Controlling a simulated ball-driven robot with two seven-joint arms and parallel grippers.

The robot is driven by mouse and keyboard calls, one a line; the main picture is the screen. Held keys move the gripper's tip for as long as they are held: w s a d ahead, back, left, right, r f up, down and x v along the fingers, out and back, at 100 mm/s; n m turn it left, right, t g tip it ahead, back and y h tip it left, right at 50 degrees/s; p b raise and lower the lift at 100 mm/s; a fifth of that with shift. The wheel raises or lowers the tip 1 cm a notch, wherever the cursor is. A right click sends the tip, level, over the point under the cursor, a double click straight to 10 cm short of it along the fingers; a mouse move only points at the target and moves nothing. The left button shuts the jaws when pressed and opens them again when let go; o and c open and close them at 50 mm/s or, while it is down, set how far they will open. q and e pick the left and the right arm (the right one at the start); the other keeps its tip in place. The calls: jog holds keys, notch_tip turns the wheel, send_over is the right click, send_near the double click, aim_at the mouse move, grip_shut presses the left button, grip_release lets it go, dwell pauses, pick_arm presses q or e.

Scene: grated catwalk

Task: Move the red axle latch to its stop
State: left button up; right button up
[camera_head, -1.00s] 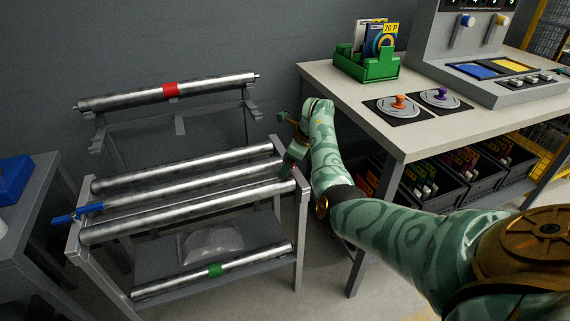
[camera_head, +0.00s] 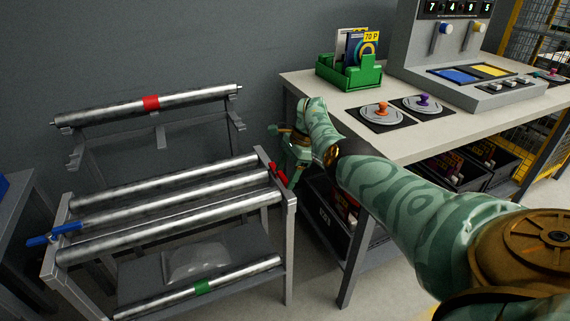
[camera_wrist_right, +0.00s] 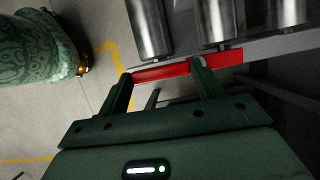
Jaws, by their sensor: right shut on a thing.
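The red axle latch (camera_head: 278,173) is a short red bar at the right end of the roller rack, by the ends of the metal rollers. It also shows in the right wrist view as a long red bar (camera_wrist_right: 170,71) across the fingertips. My right gripper (camera_head: 287,165) is at this end of the rack, shut on the red latch. In the right wrist view its two dark green fingers (camera_wrist_right: 164,82) reach the bar with a gap between them. My left gripper is not in view.
A blue handle (camera_head: 52,235) sits at the rack's left end. A table (camera_head: 450,122) with a green box (camera_head: 349,77) stands right of the rack.

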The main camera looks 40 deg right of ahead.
jog(key=shift+d, duration=0.1)
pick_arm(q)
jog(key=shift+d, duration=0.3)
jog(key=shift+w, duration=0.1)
pick_arm(e)
jog(key=o, duration=1)
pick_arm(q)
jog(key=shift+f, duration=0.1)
